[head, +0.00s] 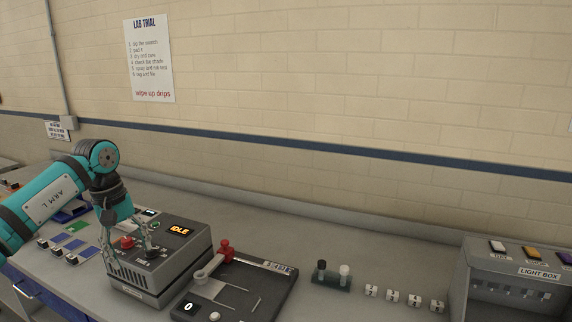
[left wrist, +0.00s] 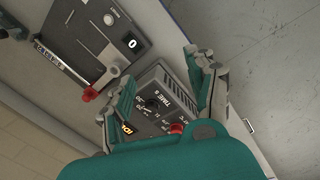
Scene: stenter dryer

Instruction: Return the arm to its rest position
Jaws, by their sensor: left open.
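My left arm (head: 62,195) comes in from the left in the head view. Its gripper (head: 130,250) points down over the front left part of the grey dryer box (head: 185,240), whose display reads IDLE. In the left wrist view the two fingers (left wrist: 160,88) are spread, with nothing between them but the dryer's top panel with its black knob (left wrist: 152,104) behind. A red button (left wrist: 177,129) shows near the right finger. I cannot tell whether the fingers touch the panel. My right gripper is in neither view.
Right of the dryer is a dark board (head: 245,290) with a red-knobbed lever (head: 225,250). Further right are a two-bottle holder (head: 332,276), several small white blocks (head: 392,296) and a light box (head: 520,272). Coloured swatches (head: 76,243) lie to the left. The bench's back strip is clear.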

